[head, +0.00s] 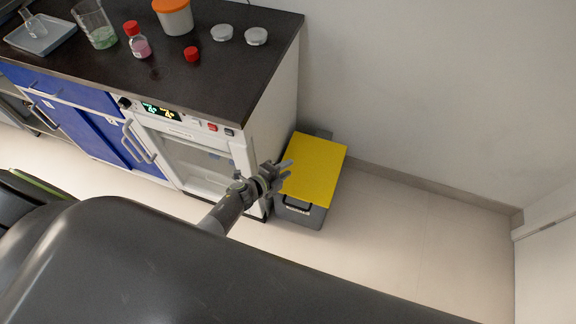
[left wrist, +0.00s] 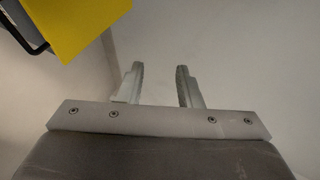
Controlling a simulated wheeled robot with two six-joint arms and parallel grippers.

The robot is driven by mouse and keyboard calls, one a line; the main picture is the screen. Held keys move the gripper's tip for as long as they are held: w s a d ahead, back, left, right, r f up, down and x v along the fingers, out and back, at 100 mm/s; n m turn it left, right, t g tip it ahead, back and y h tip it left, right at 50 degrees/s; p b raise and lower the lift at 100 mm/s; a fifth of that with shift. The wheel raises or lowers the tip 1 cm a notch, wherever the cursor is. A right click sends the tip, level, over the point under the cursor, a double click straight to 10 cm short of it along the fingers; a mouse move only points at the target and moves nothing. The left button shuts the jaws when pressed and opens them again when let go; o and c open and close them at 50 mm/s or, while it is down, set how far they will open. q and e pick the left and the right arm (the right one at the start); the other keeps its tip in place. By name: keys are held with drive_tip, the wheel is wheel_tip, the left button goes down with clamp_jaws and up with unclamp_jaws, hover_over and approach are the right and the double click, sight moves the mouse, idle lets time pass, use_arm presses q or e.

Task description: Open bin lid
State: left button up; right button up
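The bin (head: 300,212) is a grey box on the floor beside the right end of the counter. Its yellow lid (head: 315,168) lies flat on top and looks closed. A dark handle (head: 297,204) shows at its front edge. My left gripper (head: 287,170) is in front of the lid's left side in the head view. In the left wrist view, the fingers of my left gripper (left wrist: 158,85) are apart with nothing between them. The yellow lid (left wrist: 75,22) and the dark handle (left wrist: 22,32) are at the upper left there, apart from the fingers. My right gripper is not in view.
The dark counter (head: 100,75) holds a beaker (head: 95,25), a red-capped bottle (head: 138,42), an orange-lidded jar (head: 174,16) and other labware. A glass-fronted appliance (head: 195,160) sits under it. Floor (head: 420,235) to the right of the bin is clear, up to the wall.

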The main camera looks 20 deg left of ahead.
use_arm(q)
drive_tip(key=s+a+r+p, duration=0.3)
drive_tip(key=s+r+p, duration=0.3)
drive_tip(key=p, duration=0.1)
drive_tip(key=shift+a, duration=0.25)
idle(0.5)
idle(0.6)
